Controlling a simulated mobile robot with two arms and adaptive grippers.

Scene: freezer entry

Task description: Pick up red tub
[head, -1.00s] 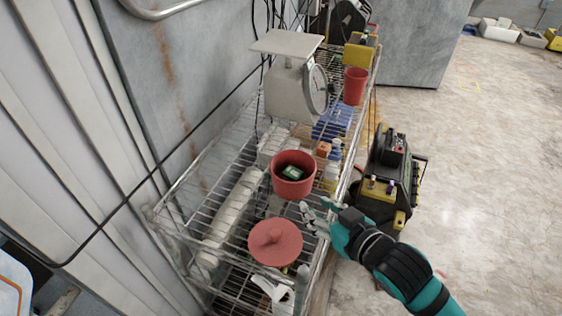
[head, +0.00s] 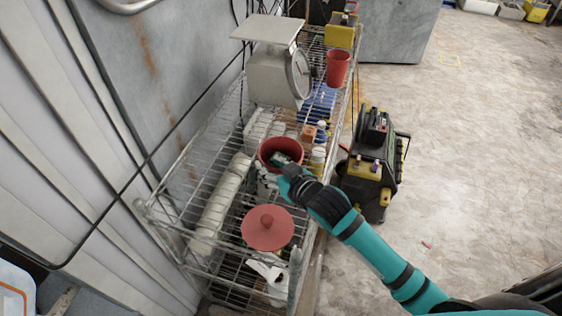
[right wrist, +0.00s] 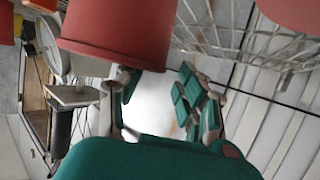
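The red tub (head: 287,149) stands open on the wire shelf, with a small dark green item inside. My right gripper (head: 264,181) is at its near side, in front of its lower wall. In the right wrist view the tub (right wrist: 115,35) fills the upper left. The fingers of my right gripper (right wrist: 158,88) are spread there, with an empty gap between them. One finger is just under the tub's edge in that picture; I cannot tell whether it touches. My left gripper is not in view.
A scale (head: 270,78), a red cup (head: 338,68) and small bottles stand farther back. A black and yellow machine (head: 362,168) stands on the floor at right. The right floor is otherwise mostly clear.

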